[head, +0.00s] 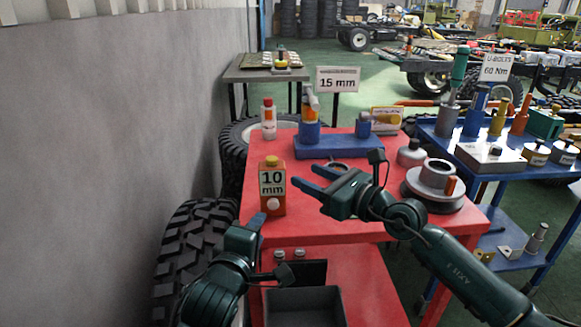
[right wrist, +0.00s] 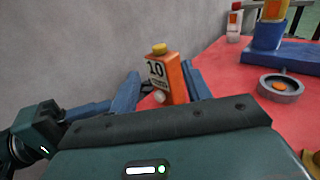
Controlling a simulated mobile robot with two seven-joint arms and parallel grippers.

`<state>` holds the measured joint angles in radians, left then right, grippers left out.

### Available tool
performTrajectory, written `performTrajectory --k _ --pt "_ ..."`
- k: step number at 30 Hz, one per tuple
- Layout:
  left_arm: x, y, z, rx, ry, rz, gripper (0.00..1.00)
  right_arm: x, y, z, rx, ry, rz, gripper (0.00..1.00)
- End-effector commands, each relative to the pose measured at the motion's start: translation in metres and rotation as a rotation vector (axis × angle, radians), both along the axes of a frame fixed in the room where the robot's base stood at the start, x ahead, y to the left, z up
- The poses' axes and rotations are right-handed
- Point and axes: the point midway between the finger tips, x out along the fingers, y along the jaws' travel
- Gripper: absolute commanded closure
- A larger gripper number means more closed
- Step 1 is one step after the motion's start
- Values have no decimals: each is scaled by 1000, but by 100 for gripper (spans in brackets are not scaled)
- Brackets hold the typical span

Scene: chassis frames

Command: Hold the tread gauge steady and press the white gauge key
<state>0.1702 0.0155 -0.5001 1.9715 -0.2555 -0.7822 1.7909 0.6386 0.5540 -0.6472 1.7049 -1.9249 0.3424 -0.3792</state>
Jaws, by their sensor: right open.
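The tread gauge (head: 265,163) is an upright orange block with a yellow cap and a "10 mm" display, standing on the red table (head: 350,231). Its round white key (head: 273,203) is low on the front face. My right gripper (head: 306,177) is open and empty, just right of the gauge and apart from it. In the right wrist view the gauge (right wrist: 175,71) shows beyond and between the open fingers, with its white key (right wrist: 159,97) visible. My left gripper (head: 256,222) is in front and left of the gauge, near the table's edge; its finger gap is hidden.
A blue stand (head: 335,149) with bottles is at the back of the table. A grey ring (head: 338,167) lies behind my right gripper, and a round metal hub (head: 430,201) is to the right. A grey wall (head: 120,110) and tyres (head: 190,250) bound the left side.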

Motion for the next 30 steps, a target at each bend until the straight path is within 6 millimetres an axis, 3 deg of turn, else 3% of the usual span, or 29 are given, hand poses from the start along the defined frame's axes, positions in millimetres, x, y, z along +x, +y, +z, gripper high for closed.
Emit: performTrajectory --k 15,21,30 --pt "0 0 0 0 0 0 64 67 69 1 6 1 2 52" --pt "0 0 0 0 0 0 64 79 81 1 5 1 1 52" --pt "0 0 0 0 0 0 64 82 83 0 5 1 2 52"
